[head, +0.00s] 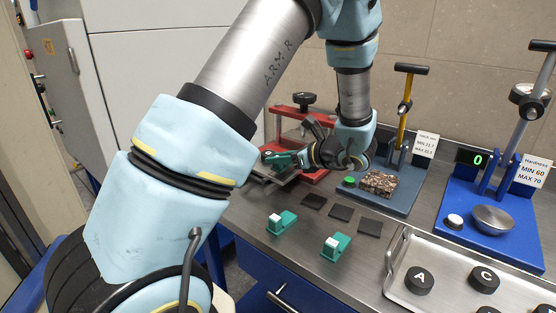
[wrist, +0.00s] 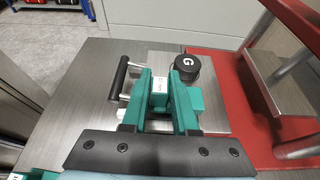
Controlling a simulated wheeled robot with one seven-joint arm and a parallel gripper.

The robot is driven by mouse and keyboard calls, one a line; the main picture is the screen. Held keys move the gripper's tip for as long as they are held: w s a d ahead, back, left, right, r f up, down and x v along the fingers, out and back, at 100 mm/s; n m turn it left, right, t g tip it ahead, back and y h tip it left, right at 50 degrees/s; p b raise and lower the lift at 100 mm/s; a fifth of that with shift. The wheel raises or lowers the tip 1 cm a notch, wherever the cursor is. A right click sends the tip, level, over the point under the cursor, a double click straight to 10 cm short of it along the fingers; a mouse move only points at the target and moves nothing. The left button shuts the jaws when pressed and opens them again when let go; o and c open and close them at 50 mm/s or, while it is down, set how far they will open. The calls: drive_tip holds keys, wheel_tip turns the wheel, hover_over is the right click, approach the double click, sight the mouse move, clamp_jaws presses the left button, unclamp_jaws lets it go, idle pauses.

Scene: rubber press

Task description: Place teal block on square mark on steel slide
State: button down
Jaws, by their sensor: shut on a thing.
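My gripper (wrist: 160,80) has teal fingers and is shut on a teal block (wrist: 160,104) with a white part, seen between the fingers in the wrist view. The steel slide (wrist: 216,118) lies beneath, with a black bar handle (wrist: 118,78) at its left side. A black puck marked G (wrist: 187,66) sits just beyond the right fingertip. I cannot make out the square mark. I cannot tell whether the block touches the slide. In the head view my gripper (head: 282,160) is over the slide (head: 268,176), in front of the red press.
The red press (wrist: 246,100) stands close on the right, with a steel post (wrist: 294,78). Two other teal blocks (head: 282,222) (head: 336,247) and several dark squares (head: 340,213) lie on the bench. A tray of black pucks (head: 420,280) and blue testers (head: 490,225) stand right.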

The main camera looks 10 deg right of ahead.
drive_tip(key=shift+f, duration=0.55)
drive_tip(key=shift+f, duration=0.2)
drive_tip(key=c, duration=0.7)
unclamp_jaws()
drive_tip(key=shift+r, duration=0.1)
